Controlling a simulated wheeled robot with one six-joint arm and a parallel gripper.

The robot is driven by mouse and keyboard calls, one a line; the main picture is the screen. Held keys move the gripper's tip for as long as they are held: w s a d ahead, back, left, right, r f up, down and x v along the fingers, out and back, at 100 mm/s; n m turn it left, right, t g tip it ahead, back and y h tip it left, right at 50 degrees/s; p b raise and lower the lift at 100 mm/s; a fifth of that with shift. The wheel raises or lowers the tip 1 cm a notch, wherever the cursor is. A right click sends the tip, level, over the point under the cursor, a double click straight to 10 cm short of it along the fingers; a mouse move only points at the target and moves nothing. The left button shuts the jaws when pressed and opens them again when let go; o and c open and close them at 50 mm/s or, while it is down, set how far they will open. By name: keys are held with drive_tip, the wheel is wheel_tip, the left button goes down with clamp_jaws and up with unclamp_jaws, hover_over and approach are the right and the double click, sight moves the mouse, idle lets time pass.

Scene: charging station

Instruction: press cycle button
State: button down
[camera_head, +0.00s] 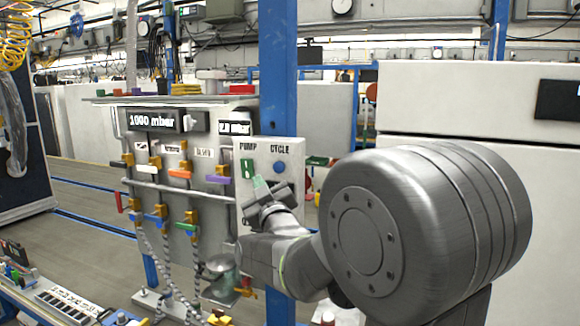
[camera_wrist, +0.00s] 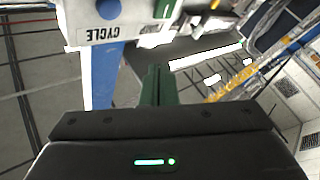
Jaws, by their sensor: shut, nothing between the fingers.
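The cycle button (camera_head: 280,167) is a round blue button under the word CYCLE on a pale control box (camera_head: 286,150). In the wrist view the blue button (camera_wrist: 107,9) is at the top edge, partly cut off, above its upside-down CYCLE label (camera_wrist: 98,33). My gripper (camera_head: 260,183) is in front of the box, below and left of the button in the head view. Its green fingers (camera_wrist: 154,72) are together and empty, pointing to the right of the button in the wrist view. I see no contact with the button.
A green PUMP control (camera_head: 247,168) is left of the button. A blue post (camera_head: 278,75) stands behind the box. A valve panel (camera_head: 165,215) with coloured handles and hoses stands to the left. A white cabinet (camera_head: 480,100) is at the right.

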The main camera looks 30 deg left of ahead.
sight(279, 167)
drive_tip(key=shift+s, duration=0.15)
drive_tip(key=shift+w+a+p, duration=0.15)
drive_tip(key=shift+w+p, duration=0.05)
drive_tip(key=shift+w, duration=1.3)
drive_tip(key=shift+w+a+p, duration=0.15)
drive_tip(key=shift+w+a, duration=0.05)
drive_tip(key=shift+w, duration=1.25)
drive_tip(key=shift+w+a+p, duration=0.15)
drive_tip(key=shift+w+p, duration=0.05)
drive_tip(key=shift+w, duration=1.3)
drive_tip(key=shift+w+b, duration=0.15)
drive_tip(key=shift+b, duration=0.15)
drive_tip(key=shift+w, duration=0.25)
